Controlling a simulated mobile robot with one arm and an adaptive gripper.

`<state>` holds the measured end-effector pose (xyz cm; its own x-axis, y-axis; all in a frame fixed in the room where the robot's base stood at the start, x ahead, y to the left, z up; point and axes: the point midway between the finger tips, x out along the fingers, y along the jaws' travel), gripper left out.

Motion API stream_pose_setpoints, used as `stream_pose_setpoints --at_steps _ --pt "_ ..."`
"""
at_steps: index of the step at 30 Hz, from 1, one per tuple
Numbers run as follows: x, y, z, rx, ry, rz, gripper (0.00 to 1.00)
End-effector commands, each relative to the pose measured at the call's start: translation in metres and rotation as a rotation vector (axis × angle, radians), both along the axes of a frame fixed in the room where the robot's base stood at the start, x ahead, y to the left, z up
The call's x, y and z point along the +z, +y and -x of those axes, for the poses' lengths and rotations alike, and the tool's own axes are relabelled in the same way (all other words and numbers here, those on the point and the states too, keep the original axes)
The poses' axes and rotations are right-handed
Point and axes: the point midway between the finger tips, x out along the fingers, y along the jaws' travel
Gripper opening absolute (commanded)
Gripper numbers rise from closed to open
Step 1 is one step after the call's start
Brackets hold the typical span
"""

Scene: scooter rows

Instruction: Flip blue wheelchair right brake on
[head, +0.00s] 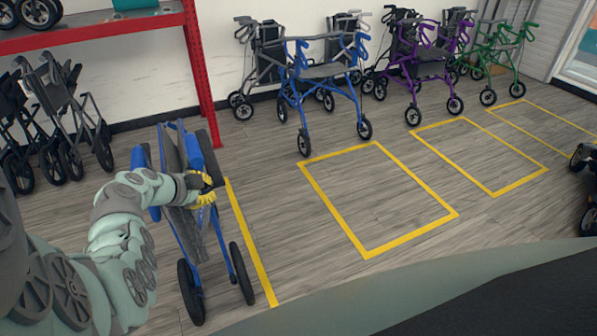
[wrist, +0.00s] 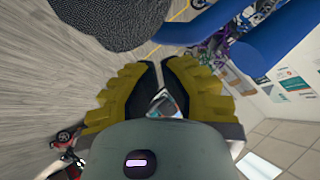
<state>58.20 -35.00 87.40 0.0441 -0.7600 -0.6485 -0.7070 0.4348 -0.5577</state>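The blue wheelchair (head: 193,240) stands narrow, as if folded, at the left of the head view, with black wheels and a grey seat. In the wrist view its dark grey fabric (wrist: 105,20) fills the top left and a thick blue part (wrist: 262,52) the top right. My gripper (head: 205,192) is at the chair's upper right side. In the wrist view the yellow fingers of my gripper (wrist: 160,72) come together at the black tips, with nothing seen held between them. I cannot make out the right brake in either view.
Blue (head: 325,75), purple (head: 425,65) and green (head: 500,50) rollators stand along the wall. Folded dark chairs (head: 60,125) stand under a red shelf (head: 200,75) at left. Yellow floor outlines (head: 378,200) enclose clear floor right of the wheelchair. A dark wheeled thing (head: 588,175) is at the right edge.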

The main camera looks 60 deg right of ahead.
Motion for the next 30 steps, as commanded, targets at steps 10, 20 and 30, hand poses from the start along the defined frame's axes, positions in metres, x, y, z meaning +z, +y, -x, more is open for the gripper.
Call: stream_pose_setpoints --at_steps 10,20,30 --pt "-0.001 0.001 -0.001 0.002 0.001 0.0 0.0" --pt "-0.014 -0.004 -0.003 -0.008 -0.023 0.023 0.0" --pt "-0.022 -0.007 -0.003 -0.014 -0.066 0.05 0.0"
